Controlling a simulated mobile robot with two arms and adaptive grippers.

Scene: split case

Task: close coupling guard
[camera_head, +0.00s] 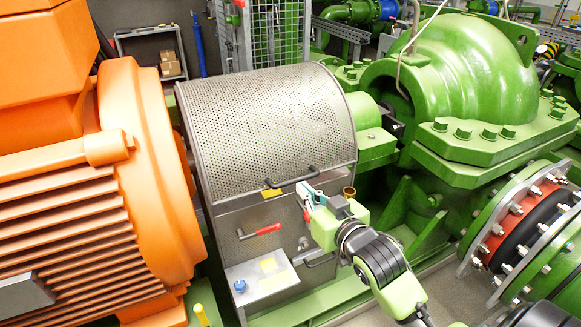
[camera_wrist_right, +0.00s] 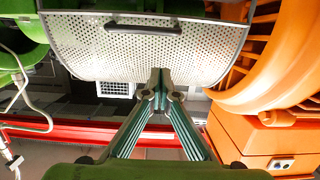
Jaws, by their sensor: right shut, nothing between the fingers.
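The coupling guard (camera_head: 268,115) is a curved, perforated metal cover between the orange motor and the green pump. Its black handle (camera_head: 292,177) is at the front lower edge. The guard lies over the grey lower housing (camera_head: 235,222); I cannot tell whether its edge is fully seated. My right gripper (camera_head: 307,192) is just below the handle's right end, its fingers together and empty; contact is unclear. In the right wrist view, the shut fingertips (camera_wrist_right: 160,78) appear before the perforated guard (camera_wrist_right: 190,50), with the handle (camera_wrist_right: 143,25) near the top. My left gripper is not in view.
A red-handled latch (camera_head: 260,231) is on the housing front, above a small panel with a blue knob (camera_head: 239,286). The orange motor (camera_head: 145,170) stands close on the left. The green pump (camera_head: 465,80) and flanged pipe (camera_head: 520,225) are on the right.

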